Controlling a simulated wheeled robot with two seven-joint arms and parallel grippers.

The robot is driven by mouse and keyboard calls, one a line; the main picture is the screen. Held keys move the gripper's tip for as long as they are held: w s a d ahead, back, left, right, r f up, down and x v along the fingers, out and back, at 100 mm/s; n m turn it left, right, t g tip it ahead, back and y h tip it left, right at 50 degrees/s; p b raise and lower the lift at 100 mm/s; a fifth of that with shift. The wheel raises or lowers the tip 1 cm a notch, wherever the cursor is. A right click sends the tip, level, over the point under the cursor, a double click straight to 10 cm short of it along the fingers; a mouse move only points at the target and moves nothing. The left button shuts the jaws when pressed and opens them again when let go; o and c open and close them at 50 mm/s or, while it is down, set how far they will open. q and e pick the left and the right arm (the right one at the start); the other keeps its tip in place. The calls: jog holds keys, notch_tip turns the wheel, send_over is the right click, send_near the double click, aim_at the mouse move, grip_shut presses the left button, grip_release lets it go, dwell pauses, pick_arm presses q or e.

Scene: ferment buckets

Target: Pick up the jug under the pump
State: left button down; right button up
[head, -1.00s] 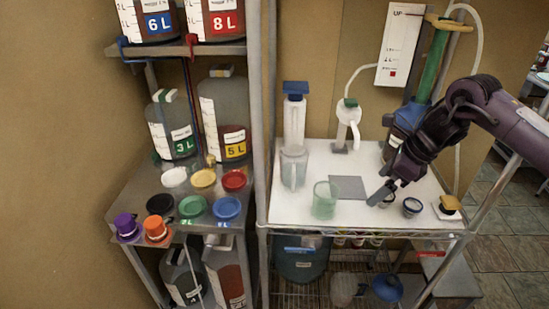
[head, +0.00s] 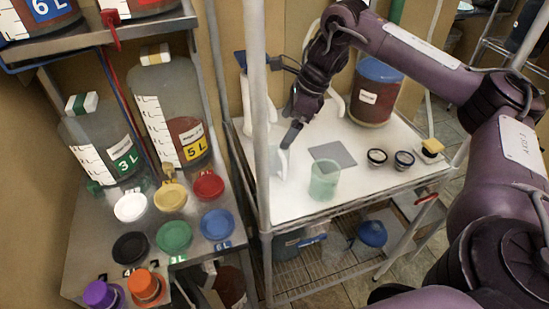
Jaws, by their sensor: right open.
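The jug (head: 279,163) is pale and translucent. It stands on the white worktop below the blue-topped pump (head: 283,63), at the left of the table in the head view. A grey post and my right gripper hide parts of the pump and jug. My right gripper (head: 293,133) is open, its dark fingers pointing down and left, just above and beside the jug's upper right in the picture. Whether it touches the jug I cannot tell. Nothing shows between its fingers. My left gripper is not in view.
A translucent green beaker (head: 324,182) stands right of the jug, by a grey square mat (head: 333,153). Two small dark-rimmed cups (head: 404,159) and a blue-lidded bucket (head: 372,97) are farther right. The grey post (head: 259,130) rises close left of the jug.

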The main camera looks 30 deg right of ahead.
aim_at(278, 134)
jog(key=x, duration=0.1)
jog(key=p+x, duration=0.1)
jog(key=x, duration=0.1)
jog(key=shift+w+a+r, duration=0.1)
jog(key=shift+w+r, duration=0.05)
jog(key=shift+w, duration=0.15)
jog(key=shift+p+x, duration=0.3)
jog(key=shift+x, duration=0.7)
jog(key=c, duration=1.3)
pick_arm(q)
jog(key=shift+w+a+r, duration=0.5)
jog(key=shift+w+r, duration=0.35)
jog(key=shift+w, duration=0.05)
pick_arm(e)
jog(key=shift+w+r, duration=0.1)
jog(key=shift+c, duration=1.4)
